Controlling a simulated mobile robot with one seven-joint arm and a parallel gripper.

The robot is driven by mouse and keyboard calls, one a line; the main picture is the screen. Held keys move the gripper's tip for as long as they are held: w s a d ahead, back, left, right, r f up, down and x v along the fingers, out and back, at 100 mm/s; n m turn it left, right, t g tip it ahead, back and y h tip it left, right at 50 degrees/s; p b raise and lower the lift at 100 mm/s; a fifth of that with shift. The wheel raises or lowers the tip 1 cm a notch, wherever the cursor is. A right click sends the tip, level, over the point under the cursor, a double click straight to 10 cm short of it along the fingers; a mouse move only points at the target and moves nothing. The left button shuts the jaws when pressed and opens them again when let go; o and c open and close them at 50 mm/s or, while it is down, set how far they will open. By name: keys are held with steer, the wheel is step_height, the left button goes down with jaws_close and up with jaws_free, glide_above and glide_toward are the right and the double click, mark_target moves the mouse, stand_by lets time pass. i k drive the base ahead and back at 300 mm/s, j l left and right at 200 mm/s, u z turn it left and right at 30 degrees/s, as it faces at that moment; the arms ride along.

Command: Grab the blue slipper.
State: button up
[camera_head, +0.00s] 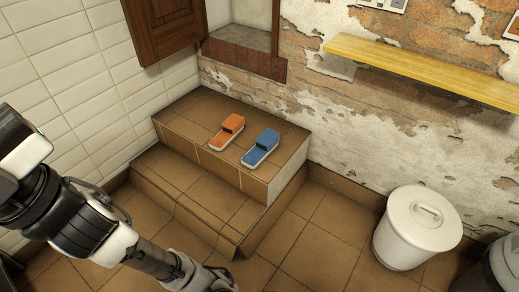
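The blue slipper (261,148) lies on the upper step of the tiled ledge (180,121), near its right end. An orange slipper (228,132) lies beside it to the left, with a small gap between them. My arm enters from the left and runs along the lower left of the picture. Its end goes out of the bottom edge, so my gripper is not seen. No part of my arm touches either slipper.
A lower tiled step (165,180) runs in front of the ledge. A white lidded bin (416,228) stands on the floor at the right, with a dark bin (500,266) at the corner. A yellow wooden shelf (425,72) juts from the brick wall. A brown cabinet door (165,25) hangs above.

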mark_target(268, 141)
steer(key=i+l+u, duration=0.15)
steer(key=i, duration=0.4)
steer(key=i+l+u, duration=0.2)
steer(key=i+l, duration=0.25)
steer(key=i+l+u, duration=0.15)
steer(key=i+l, duration=0.25)
steer(key=i, duration=0.15)
